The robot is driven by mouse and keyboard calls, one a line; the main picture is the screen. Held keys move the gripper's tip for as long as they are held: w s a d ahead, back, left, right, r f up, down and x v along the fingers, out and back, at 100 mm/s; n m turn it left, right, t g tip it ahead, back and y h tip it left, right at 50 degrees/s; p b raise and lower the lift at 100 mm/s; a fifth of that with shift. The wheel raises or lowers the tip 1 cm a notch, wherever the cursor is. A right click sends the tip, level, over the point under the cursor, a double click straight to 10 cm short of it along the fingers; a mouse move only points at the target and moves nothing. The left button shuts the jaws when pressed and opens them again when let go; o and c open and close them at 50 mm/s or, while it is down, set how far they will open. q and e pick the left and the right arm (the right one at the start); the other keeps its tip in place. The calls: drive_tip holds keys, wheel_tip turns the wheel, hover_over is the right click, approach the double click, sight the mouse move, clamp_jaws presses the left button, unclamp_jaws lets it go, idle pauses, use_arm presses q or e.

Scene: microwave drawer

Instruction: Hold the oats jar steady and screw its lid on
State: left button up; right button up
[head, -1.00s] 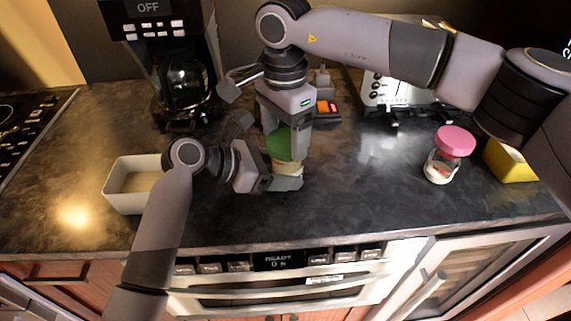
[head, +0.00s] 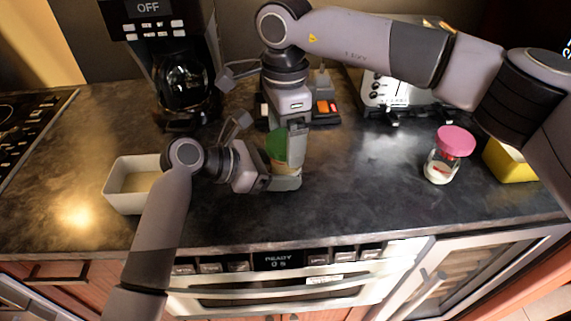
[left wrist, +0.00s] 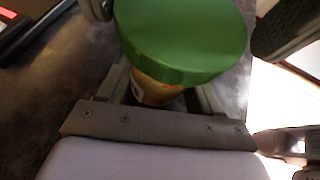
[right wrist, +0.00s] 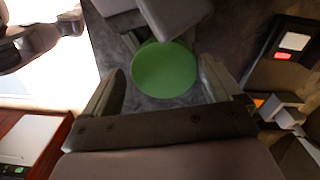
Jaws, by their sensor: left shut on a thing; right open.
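The oats jar (left wrist: 155,92) stands on the dark counter with its green lid (head: 277,146) on top; the left wrist view shows the lid (left wrist: 185,38) over the jar mouth. Whether its thread is tight cannot be told. My left gripper (head: 282,178) is shut around the jar's body, low at the counter. My right gripper (head: 287,130) is above the lid, pointing down, with its fingers open. In the right wrist view the lid (right wrist: 165,69) lies between and beyond the open fingers, not touched by them. Most of the jar is hidden by the grippers.
A pink-lidded jar (head: 449,156) and a yellow container (head: 511,160) stand at the right. A white bin (head: 130,185) is at the left. A coffee maker (head: 180,75) and a toaster (head: 395,95) are at the back. The front right counter is clear.

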drive_tip(key=n, duration=0.4)
drive_tip(key=shift+n, duration=0.3)
drive_tip(key=n, duration=0.8)
drive_tip(key=shift+s+a+n, duration=0.2)
drive_tip(key=shift+a+n, duration=0.05)
drive_tip(key=shift+n, duration=0.45)
drive_tip(key=n, duration=0.4)
drive_tip(key=c, duration=1)
drive_tip(key=m, duration=0.6)
drive_tip(key=shift+w+m, duration=0.1)
drive_tip(key=shift+m, duration=0.3)
drive_tip(key=m, duration=0.6)
drive_tip(key=shift+d+m, duration=0.1)
drive_tip(key=shift+m, duration=0.3)
